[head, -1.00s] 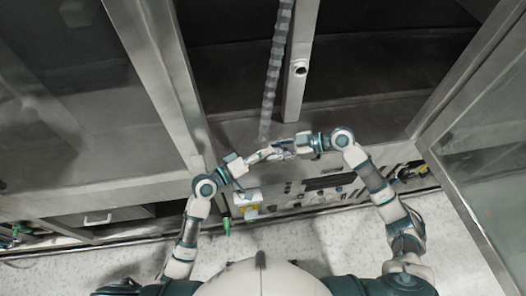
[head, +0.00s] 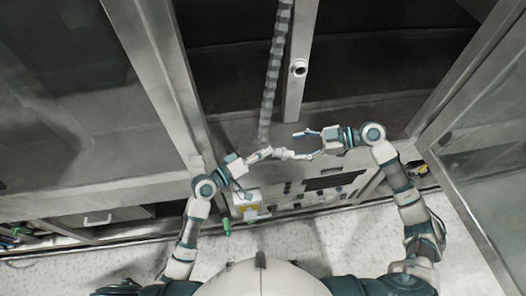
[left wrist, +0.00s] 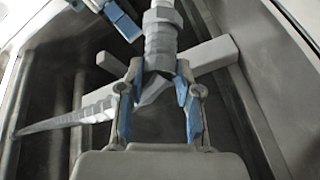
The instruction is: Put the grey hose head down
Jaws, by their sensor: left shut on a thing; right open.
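The grey hose head (head: 286,154) is held out in front of the washer opening, its pale end pointing right toward my right gripper. In the left wrist view the hose head (left wrist: 160,42) is a ribbed grey piece with a nut and a pale tip, between the blue-padded fingers. My left gripper (head: 265,153) is shut on it. Its ribbed grey hose (head: 272,75) runs up into the washer. My right gripper (head: 304,145) is open, its fingers apart around the pale end; I cannot tell if they touch it.
A metal post (head: 297,75) with a round fitting stands right of the hose. Below the opening is a panel with knobs and a dark slot (head: 330,179). A yellow-white box (head: 248,203) and a green-tipped nozzle (head: 227,226) are near my left forearm. A glass door (head: 490,150) stands at the right.

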